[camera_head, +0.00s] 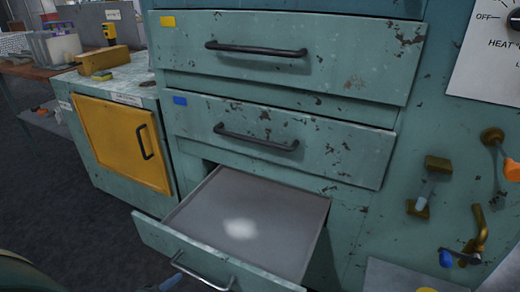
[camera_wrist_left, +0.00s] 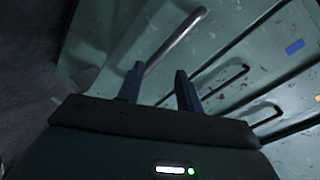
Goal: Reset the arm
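My left gripper (camera_wrist_left: 158,88) shows in the left wrist view with its two dark fingers apart. The metal handle (camera_wrist_left: 176,38) of the open bottom drawer lies just beyond the fingertips. I cannot tell whether it touches them. In the head view the same handle (camera_head: 205,276) is at the bottom edge, on the front of the pulled-out bottom drawer (camera_head: 285,215). The drawer's grey inside looks empty apart from a bright white patch. A small pale blue piece beside the handle is too unclear to name. My right gripper is in neither view.
The middle drawer (camera_head: 350,150) and top drawer (camera_head: 350,60) above are closed, with dark bar handles. A yellow door (camera_head: 110,140) is at left, under a worktop with a yellow block (camera_head: 100,60). Brass valve fittings (camera_head: 480,230) stick out at right. Dark floor is clear at lower left.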

